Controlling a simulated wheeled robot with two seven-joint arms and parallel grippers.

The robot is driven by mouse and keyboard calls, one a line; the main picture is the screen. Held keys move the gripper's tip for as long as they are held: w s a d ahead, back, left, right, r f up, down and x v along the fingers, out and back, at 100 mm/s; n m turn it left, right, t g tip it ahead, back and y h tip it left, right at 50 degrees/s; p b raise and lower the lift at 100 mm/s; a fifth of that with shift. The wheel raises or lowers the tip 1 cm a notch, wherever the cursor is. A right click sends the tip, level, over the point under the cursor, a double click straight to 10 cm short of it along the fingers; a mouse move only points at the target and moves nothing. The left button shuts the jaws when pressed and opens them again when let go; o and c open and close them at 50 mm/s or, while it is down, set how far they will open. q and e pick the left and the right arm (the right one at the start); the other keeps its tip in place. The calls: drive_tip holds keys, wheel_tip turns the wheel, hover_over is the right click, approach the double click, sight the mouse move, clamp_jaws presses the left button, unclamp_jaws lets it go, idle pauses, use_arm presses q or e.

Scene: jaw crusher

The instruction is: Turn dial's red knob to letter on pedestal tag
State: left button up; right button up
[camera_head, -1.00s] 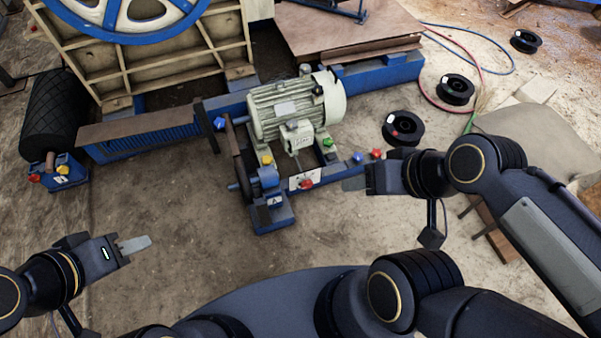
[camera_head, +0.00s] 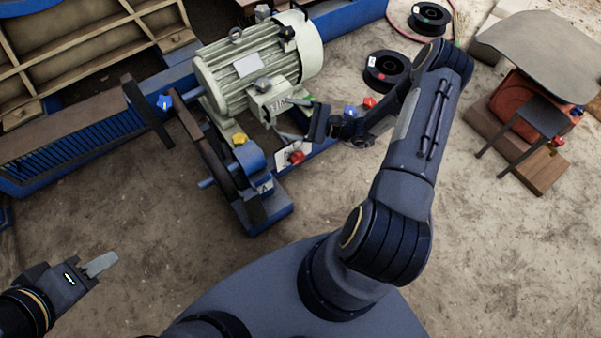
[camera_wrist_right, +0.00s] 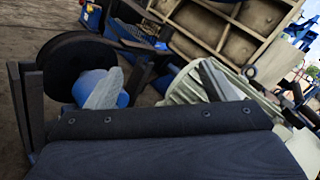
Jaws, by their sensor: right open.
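The red knob (camera_head: 296,157) sits on a white dial plate (camera_head: 281,150) at the front of the blue motor base. The plate's letters are too small to read. A tag (camera_head: 266,187) on the blue pedestal (camera_head: 270,210), left of the dial, seems to show an "A". My right gripper (camera_head: 289,119) is open and empty, above and behind the knob in the picture, near the motor's front. Its two spread fingers (camera_wrist_right: 155,88) show in the right wrist view, where I cannot make out the knob.
The pale electric motor (camera_head: 258,65) stands right behind the dial. A yellow knob (camera_head: 240,139), a blue knob (camera_head: 350,111) and another red knob (camera_head: 370,102) are nearby. Black cable spools (camera_head: 387,69) lie behind my right arm. The ground at left front is clear.

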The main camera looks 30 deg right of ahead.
drive_tip(key=s+d+f+m+t+h+b, duration=0.1)
drive_tip(key=d+f+m+t+h+b, duration=0.2)
drive_tip(key=f, duration=0.6)
drive_tip(key=d+f+m+t+h+b, duration=0.15)
drive_tip(key=f+m, duration=0.25)
drive_tip(key=f, duration=0.6)
drive_tip(key=m+t+h+b, duration=0.1)
drive_tip(key=m+h+b, duration=0.3)
drive_tip(key=m+h, duration=0.3)
approach(299, 160)
drive_tip(key=w+n, duration=0.1)
drive_tip(key=w, duration=0.1)
drive_tip(key=shift+h, duration=0.35)
drive_tip(key=w, duration=0.2)
drive_tip(key=w+b, duration=0.1)
drive_tip(key=w, duration=0.1)
drive_tip(key=w+b, duration=0.1)
drive_tip(key=w, duration=0.1)
drive_tip(key=shift+w+a+f, duration=0.15)
drive_tip(key=shift+a, duration=0.2)
drive_tip(key=shift+w, duration=0.45)
use_arm(q)
wheel_tip(299, 160, down, 14)
drive_tip(key=shift+r, duration=0.25)
use_arm(e)
drive_tip(key=c, duration=1)
